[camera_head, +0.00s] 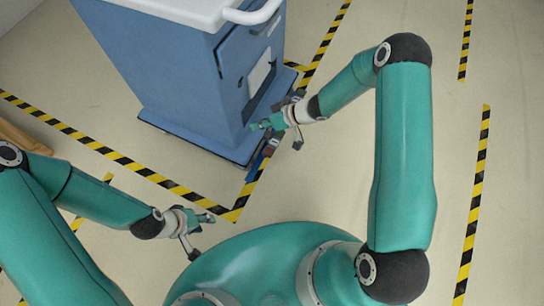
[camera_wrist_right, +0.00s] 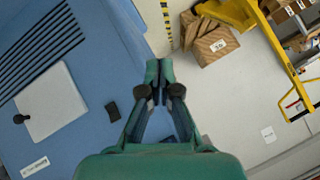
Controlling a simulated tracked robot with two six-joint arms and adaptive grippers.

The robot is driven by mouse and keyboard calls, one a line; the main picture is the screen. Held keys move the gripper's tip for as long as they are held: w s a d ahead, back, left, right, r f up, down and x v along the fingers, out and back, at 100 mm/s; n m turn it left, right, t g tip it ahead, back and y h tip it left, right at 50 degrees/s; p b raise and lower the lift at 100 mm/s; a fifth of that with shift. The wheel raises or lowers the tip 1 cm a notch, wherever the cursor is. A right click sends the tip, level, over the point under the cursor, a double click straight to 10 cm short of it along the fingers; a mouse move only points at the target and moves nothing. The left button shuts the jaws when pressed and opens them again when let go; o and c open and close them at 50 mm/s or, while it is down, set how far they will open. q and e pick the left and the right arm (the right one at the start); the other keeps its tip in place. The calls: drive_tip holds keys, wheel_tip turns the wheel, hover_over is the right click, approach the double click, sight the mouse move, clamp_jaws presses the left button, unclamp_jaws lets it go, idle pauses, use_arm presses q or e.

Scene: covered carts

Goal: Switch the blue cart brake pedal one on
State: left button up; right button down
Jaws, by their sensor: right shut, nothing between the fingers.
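The blue cart (camera_head: 160,72) with a white top stands at the upper left in the head view. Low at its right corner is a small blue and reddish part (camera_head: 256,165), perhaps a brake pedal; it is too small to be sure. My right gripper (camera_head: 258,126) is just above and beside that corner, in front of the cart's side. In the right wrist view the gripper (camera_wrist_right: 158,72) is shut and empty, with the blue cart wall (camera_wrist_right: 75,30) at left. No pedal can be made out there. My left gripper (camera_head: 210,217) is over the floor, away from the cart.
Yellow and black floor tape (camera_head: 180,190) runs around the cart. The floor on the right is clear. In the right wrist view, cardboard boxes (camera_wrist_right: 215,45) and a yellow frame (camera_wrist_right: 285,65) stand beyond the gripper. A white handle (camera_head: 252,14) juts from the cart top.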

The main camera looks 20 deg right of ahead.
drive_tip(key=w+d+f+n+b, duration=0.1)
drive_tip(key=d+f+b, duration=0.3)
drive_tip(key=f, duration=0.4)
drive_tip(key=d+f+n+h+b, duration=0.1)
drive_tip(key=d+f+b, duration=0.4)
drive_tip(key=f+b, duration=0.2)
drive_tip(key=w+d+f+b, duration=0.1)
drive_tip(key=d+f+b, duration=0.3)
drive_tip(key=f+b, duration=0.2)
wheel_tip(320, 180, down, 3)
drive_tip(key=shift+w+d+r+n, duration=0.2)
drive_tip(key=shift+w+n, duration=0.1)
drive_tip(key=shift+n, duration=0.1)
drive_tip(key=shift+a+f, duration=0.1)
